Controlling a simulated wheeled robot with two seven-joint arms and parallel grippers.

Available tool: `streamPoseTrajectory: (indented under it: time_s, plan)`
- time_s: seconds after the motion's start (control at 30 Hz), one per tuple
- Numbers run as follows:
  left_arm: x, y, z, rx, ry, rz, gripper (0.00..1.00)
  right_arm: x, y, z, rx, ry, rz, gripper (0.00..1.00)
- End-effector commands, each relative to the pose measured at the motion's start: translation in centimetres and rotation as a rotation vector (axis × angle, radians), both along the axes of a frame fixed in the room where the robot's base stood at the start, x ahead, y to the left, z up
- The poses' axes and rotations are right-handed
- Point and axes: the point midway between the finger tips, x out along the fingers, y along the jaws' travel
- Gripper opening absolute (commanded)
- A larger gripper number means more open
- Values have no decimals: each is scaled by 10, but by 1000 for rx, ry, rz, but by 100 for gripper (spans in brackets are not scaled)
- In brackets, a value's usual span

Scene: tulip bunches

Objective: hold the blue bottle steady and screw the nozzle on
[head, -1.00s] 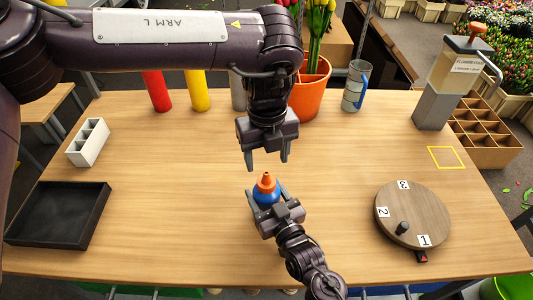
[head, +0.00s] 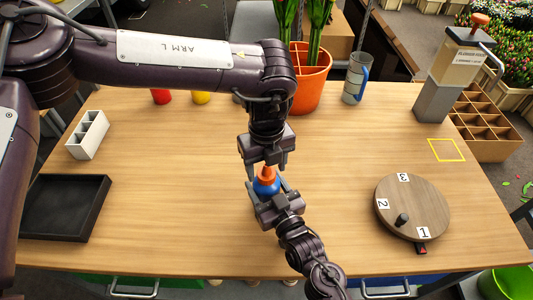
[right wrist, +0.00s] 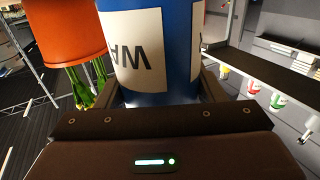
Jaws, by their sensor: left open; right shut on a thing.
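The blue bottle (head: 266,187) stands upright on the table with the orange nozzle (head: 267,174) on its top. My right gripper (head: 268,192) is shut around the bottle from the near side. In the right wrist view the blue bottle (right wrist: 150,50) with its white label fills the space between the fingers. My left gripper (head: 267,170) is open, pointing down, with its fingers on either side of the nozzle's tip. I cannot tell whether the fingers touch the nozzle, or how tightly the nozzle sits on the bottle.
A round wooden turntable (head: 425,200) with numbers lies to the right, a black tray (head: 104,208) to the left. A white divided box (head: 87,135), an orange pot (head: 312,85), a grey mug (head: 354,80) and a pump dispenser (head: 437,105) stand further back. Table around the bottle is clear.

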Motion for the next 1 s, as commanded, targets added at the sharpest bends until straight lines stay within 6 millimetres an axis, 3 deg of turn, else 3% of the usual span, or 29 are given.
streamPoseTrajectory:
  time_s: [0.17, 0.47, 0.8, 1.0]
  plan:
    - [0, 0, -12, 0, 0, 0, 59, 0, 0, 0, 0, 0, 0, 0]
    - [0, 0, -14, 0, -1, 0, 59, 0, 0, 0, 0, 0, 0, 0]
    - [0, 0, -14, 0, 0, 0, 14, 0, 0, 0, 0, 0, 0, 0]
    - [0, 0, -14, 0, 0, -2, 12, 0, 0, 0, 0, 0, 0, 0]
